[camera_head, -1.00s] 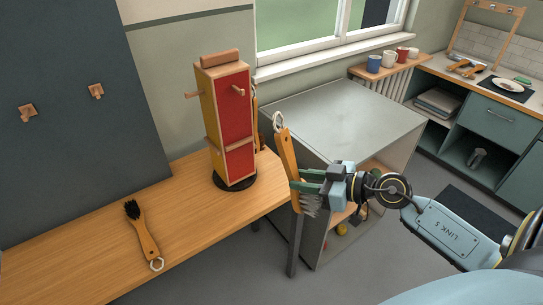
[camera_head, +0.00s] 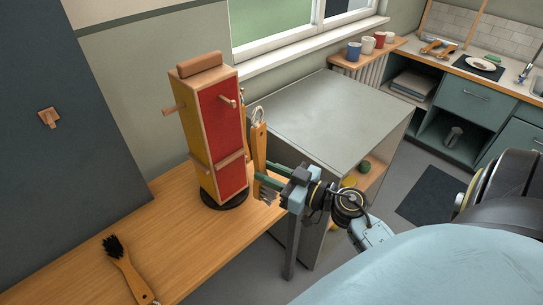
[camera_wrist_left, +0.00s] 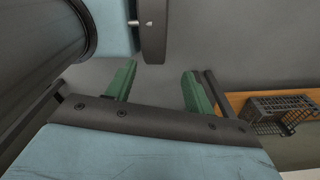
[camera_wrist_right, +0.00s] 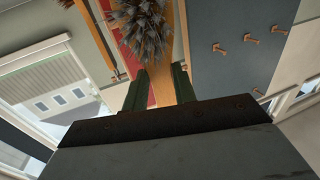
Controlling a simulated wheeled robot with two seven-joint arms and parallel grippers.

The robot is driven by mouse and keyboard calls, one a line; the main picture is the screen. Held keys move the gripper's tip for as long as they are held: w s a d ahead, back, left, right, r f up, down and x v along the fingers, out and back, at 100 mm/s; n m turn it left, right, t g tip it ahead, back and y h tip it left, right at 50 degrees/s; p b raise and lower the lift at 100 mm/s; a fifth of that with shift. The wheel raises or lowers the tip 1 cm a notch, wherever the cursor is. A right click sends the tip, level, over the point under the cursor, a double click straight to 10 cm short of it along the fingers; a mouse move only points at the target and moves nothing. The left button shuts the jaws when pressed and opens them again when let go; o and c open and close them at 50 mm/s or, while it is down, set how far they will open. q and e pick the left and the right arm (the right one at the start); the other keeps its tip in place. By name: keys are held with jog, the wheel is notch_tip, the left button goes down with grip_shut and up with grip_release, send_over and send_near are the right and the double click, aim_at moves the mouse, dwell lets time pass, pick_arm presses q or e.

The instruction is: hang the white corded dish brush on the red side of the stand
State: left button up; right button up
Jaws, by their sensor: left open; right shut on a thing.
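My right gripper (camera_head: 272,186) is shut on the wooden handle of a brush (camera_head: 258,148), held upright. Its pale cord loop (camera_head: 257,113) is at the top and its grey bristles (camera_head: 267,196) are low. The bristles also show close up in the right wrist view (camera_wrist_right: 141,28). The stand (camera_head: 206,128) has a red side (camera_head: 222,120) with a wooden peg (camera_head: 229,101) near the top. The brush is just right of the red side; I cannot tell whether they touch. My left gripper (camera_wrist_left: 157,88) is open and empty, outside the head view.
A dark-bristled brush (camera_head: 125,268) lies on the wooden table (camera_head: 190,245). The stand's yellow side (camera_head: 190,140) has another peg (camera_head: 174,110). A grey-topped cabinet (camera_head: 330,120) is behind my right gripper. A dark wire basket (camera_wrist_left: 280,108) shows in the left wrist view.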

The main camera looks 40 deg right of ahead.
aim_at(265, 170)
jog(key=shift+w+f, duration=0.1)
jog(key=shift+w, duration=0.6)
jog(key=shift+w+a+f+b, duration=0.15)
jog(key=shift+w+b, duration=0.4)
jog(key=shift+w, duration=0.7)
pick_arm(q)
jog(key=shift+w+f+b, duration=0.5)
jog(key=shift+f, duration=0.3)
jog(key=shift+w+f+b, duration=0.45)
jog(key=shift+f, duration=0.3)
pick_arm(e)
jog(key=w+f, duration=0.1)
jog(key=w, duration=0.5)
jog(key=shift+a, duration=0.25)
pick_arm(q)
jog(key=shift+w, duration=0.1)
